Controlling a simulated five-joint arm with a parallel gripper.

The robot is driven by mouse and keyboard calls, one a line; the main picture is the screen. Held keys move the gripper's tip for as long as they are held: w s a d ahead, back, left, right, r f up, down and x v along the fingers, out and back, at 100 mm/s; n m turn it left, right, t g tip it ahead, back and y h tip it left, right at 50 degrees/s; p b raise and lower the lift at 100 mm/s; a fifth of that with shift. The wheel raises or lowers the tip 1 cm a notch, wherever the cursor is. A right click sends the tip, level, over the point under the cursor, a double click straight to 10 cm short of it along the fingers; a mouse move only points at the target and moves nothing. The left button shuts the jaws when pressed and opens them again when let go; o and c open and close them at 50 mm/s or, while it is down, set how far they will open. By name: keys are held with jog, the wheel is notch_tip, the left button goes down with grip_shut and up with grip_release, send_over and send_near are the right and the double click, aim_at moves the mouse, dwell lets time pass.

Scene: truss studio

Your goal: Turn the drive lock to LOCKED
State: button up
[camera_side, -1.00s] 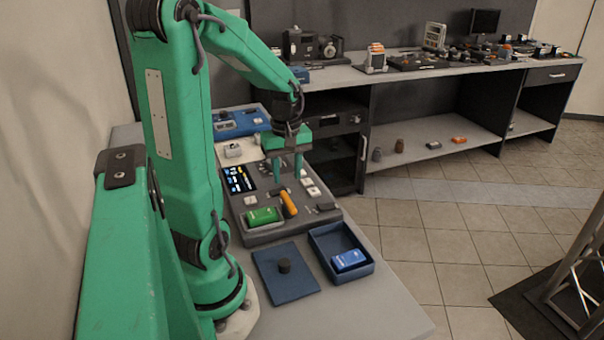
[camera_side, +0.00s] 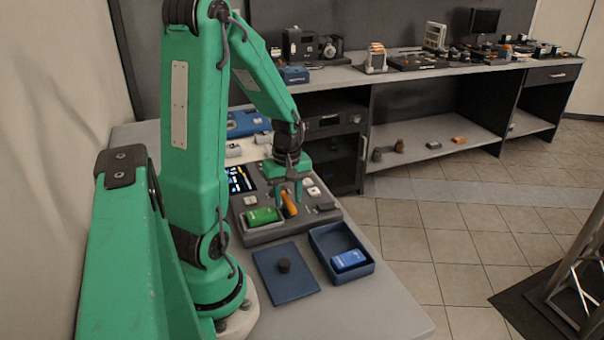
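A grey control panel (camera_side: 270,236) with a dark screen (camera_side: 240,179) lies on the table. An orange handle (camera_side: 288,206) stands out near its middle. I cannot tell from its markings which part is the drive lock or which way it points. My gripper (camera_side: 287,194) is low over the panel, with its two green fingers apart. The fingertips are beside the upper end of the orange handle, one to each side as seen here. Whether they touch it is not clear. The gripper hides the panel area behind it.
A green block (camera_side: 264,216) sits in the panel's front tray. A blue lid with a black knob (camera_side: 285,273) and an open blue box (camera_side: 322,238) holding a blue block (camera_side: 349,261) lie in front. The table's front (camera_side: 350,315) is clear.

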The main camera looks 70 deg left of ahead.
grip_shut()
jog(key=shift+m, duration=0.4)
jog(key=m, duration=0.3)
jog(key=shift+m, duration=0.3)
jog(key=m, duration=1.3)
jog(key=shift+m, duration=0.4)
